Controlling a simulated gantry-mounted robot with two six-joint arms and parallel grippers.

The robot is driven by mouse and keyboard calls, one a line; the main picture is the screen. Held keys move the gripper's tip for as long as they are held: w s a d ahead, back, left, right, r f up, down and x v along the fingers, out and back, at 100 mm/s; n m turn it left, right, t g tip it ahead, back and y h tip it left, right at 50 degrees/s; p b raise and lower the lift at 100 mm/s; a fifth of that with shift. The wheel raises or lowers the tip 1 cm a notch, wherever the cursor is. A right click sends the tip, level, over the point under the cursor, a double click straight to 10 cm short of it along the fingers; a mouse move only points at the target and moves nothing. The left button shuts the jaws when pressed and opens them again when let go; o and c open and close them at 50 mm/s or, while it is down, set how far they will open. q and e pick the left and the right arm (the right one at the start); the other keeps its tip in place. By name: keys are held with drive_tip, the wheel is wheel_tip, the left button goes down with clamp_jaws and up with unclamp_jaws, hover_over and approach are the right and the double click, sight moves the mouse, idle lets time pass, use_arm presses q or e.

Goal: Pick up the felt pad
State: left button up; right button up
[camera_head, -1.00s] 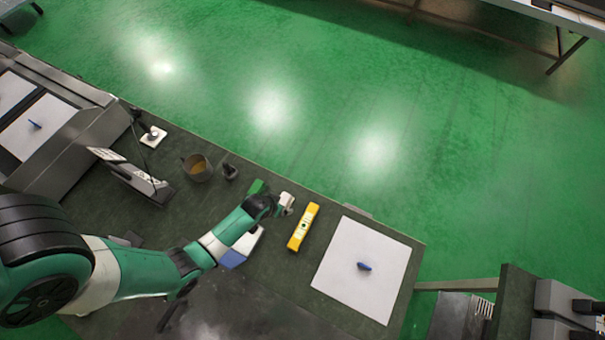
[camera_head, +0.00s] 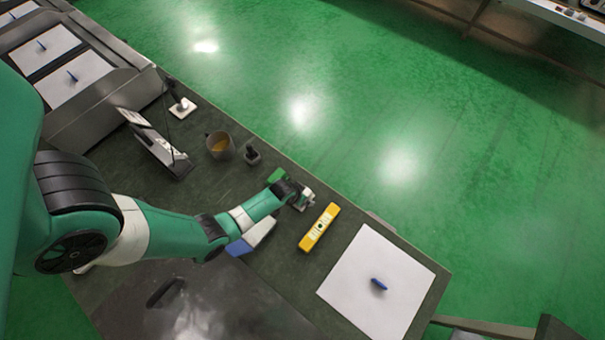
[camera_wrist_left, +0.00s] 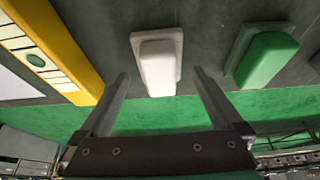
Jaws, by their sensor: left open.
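Nothing is plainly marked as the felt pad. In the left wrist view a pale rounded block on a flat grey base (camera_wrist_left: 158,66) lies on the dark table ahead of my left gripper (camera_wrist_left: 161,74), and it may be the pad. The gripper's two fingers are apart, one towards each side of the block in the picture, with nothing gripped. In the head view my left gripper (camera_head: 304,197) is low over the table near its far edge. The pale block cannot be told apart from the gripper there. My right gripper is out of view.
A green block (camera_wrist_left: 265,58) and a yellow level (camera_wrist_left: 52,48) flank the pale block. A blue-and-white piece (camera_head: 252,237) lies beside my forearm. A white board with a blue handle (camera_head: 401,268), a cup (camera_head: 220,146) and a small dark object (camera_head: 252,155) share the table.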

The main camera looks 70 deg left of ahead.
use_arm(q)
drive_tip(key=shift+b+x, duration=0.35)
drive_tip(key=shift+x, duration=0.85)
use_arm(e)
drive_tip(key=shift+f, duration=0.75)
use_arm(q)
drive_tip(key=shift+r, duration=0.1)
drive_tip(key=c, duration=1.3)
drive_tip(key=shift+c, duration=0.2)
